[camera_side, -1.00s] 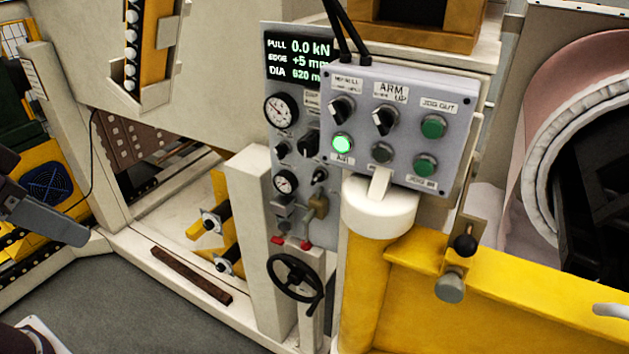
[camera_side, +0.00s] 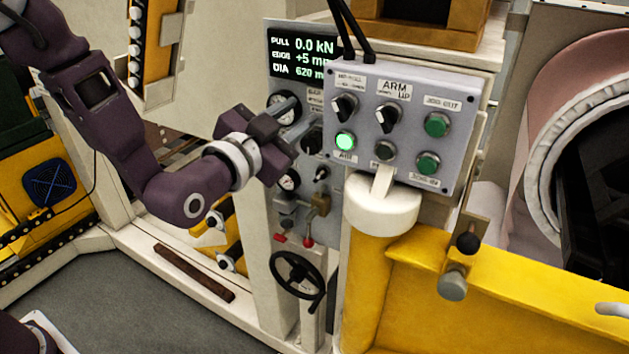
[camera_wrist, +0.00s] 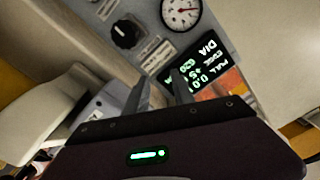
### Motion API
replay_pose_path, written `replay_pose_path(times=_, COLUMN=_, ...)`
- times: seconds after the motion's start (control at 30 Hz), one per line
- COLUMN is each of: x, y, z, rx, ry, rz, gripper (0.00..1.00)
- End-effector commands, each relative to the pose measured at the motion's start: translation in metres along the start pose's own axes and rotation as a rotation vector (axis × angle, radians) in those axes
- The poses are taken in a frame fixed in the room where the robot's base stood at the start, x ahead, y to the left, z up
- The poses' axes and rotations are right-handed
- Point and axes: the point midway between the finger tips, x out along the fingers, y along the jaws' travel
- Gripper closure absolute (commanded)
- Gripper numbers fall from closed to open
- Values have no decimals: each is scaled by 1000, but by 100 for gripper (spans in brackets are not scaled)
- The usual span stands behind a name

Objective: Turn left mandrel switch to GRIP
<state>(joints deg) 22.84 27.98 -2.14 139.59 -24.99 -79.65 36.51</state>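A grey rear panel (camera_side: 276,205) carries gauges and black knobs. One black rotary knob (camera_side: 311,141) shows just right of my gripper (camera_side: 296,116). In the wrist view a black rotary knob (camera_wrist: 127,34) with white labels sits at the upper left, ahead of my gripper (camera_wrist: 160,76). I cannot read which of the knobs is the left mandrel switch, or its setting. My gripper's two fingers stand apart with nothing between them. They are in front of the panel; the wrist view shows no finger on the knob. My gripper hides part of the panel in the side view.
A control box (camera_side: 410,110) with an ARM UP switch (camera_side: 386,116), green buttons and a lit green lamp (camera_side: 345,141) stands close to the right. A display (camera_side: 299,57) reads 0.0 kN. A black handwheel (camera_side: 298,281) and yellow beam (camera_side: 500,290) are below.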

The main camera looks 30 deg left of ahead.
Motion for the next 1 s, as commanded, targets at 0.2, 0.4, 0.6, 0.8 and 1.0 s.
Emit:
replay_pose_path(times=0.2, x=-2, y=67, z=120, rx=0, ry=-20, rz=8, gripper=70)
replay_pose_path(times=0.4, x=2, y=86, z=153, rx=-6, ry=-9, rz=0, gripper=70)
replay_pose_path(times=0.6, x=39, y=85, z=153, rx=-9, ry=-6, rz=-3, gripper=70)
replay_pose_path(times=0.8, x=66, y=86, z=153, rx=-8, ry=-8, rz=0, gripper=70)
replay_pose_path(times=1.0, x=70, y=86, z=153, rx=-6, ry=-9, rz=2, gripper=70)
